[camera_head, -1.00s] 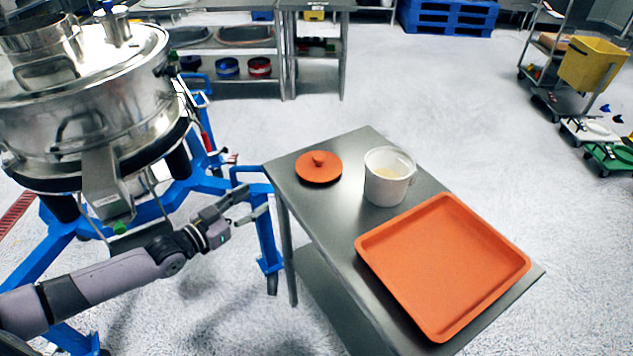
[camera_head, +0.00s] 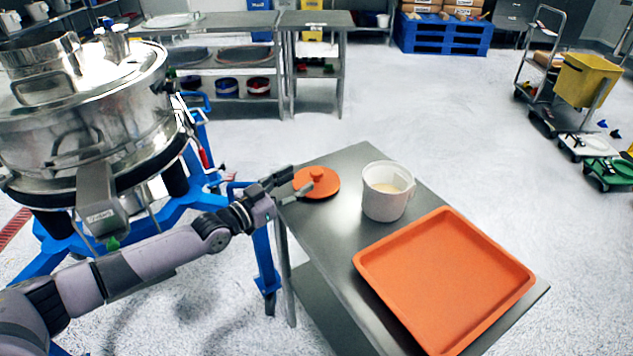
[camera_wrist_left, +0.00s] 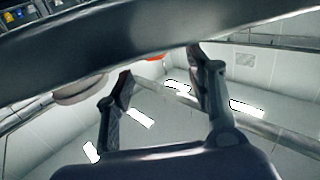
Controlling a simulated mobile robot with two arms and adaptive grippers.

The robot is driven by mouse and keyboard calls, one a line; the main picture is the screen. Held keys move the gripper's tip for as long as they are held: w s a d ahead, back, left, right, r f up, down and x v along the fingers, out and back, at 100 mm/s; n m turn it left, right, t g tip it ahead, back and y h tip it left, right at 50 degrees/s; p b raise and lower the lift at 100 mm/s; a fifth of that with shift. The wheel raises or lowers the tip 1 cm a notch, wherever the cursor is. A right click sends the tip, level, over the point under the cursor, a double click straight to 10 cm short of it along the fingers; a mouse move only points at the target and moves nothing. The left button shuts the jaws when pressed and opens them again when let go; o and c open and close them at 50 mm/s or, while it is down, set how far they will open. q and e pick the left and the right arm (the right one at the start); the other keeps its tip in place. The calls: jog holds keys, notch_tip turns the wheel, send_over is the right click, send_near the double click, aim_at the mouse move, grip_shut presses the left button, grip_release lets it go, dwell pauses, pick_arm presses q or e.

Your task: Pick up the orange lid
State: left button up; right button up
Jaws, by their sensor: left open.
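The orange lid (camera_head: 322,187) is round with a small knob on top. It lies on the far left part of the steel table (camera_head: 338,238). My left gripper (camera_head: 297,184) is open at the table's left edge, with its fingertips at the lid's left side. I cannot tell whether they touch it. In the left wrist view my two gripper fingers (camera_wrist_left: 158,72) are spread with nothing clearly between them. A small bit of orange, likely the lid (camera_wrist_left: 154,57), shows just beyond them. My right gripper is not in view.
A white container (camera_head: 385,202) with pale contents stands to the right of the lid. An orange tray (camera_head: 365,262) covers the near right part of the table. The steel sifter (camera_head: 75,125) on its blue frame stands at the left. Bare table lies between lid and container.

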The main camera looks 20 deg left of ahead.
aim_at(312, 175)
pick_arm(q)
jog(key=x, duration=0.5)
jog(key=shift+w+d+f, duration=0.1)
jog(key=shift+d+f, duration=0.2)
jog(key=shift+d, duration=0.1)
jog(key=c, duration=1)
